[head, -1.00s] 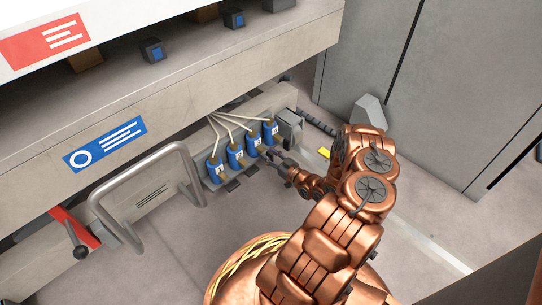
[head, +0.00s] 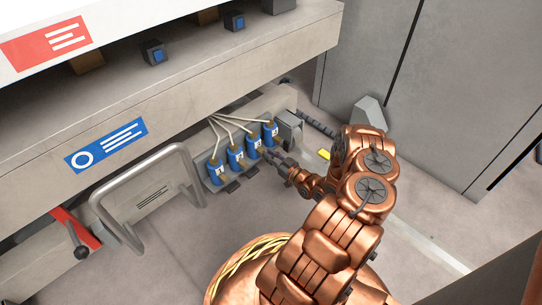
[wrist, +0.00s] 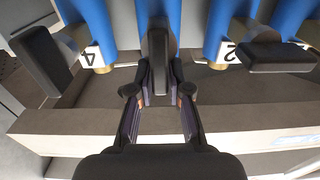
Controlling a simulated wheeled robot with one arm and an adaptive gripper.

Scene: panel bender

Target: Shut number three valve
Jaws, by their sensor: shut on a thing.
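Several blue valves stand in a row on the low ledge of the machine. Number three valve (head: 254,145) is second from the right in the head view; its blue body (wrist: 172,15) is in the middle of the wrist view, between bodies labelled 4 and 2. Its black lever (wrist: 158,55) points lengthwise towards my gripper (wrist: 158,90). My gripper's fingers are shut on this lever, one on each side. In the head view my gripper (head: 270,156) is at the front of valve three, its tips partly hard to make out.
Valve four's lever (wrist: 42,60) is close on the left and valve two's lever (wrist: 278,57) lies crosswise on the right. A grey tubular rail (head: 150,180) and a red lever (head: 75,232) stand farther left. Pale hoses rise behind the valves.

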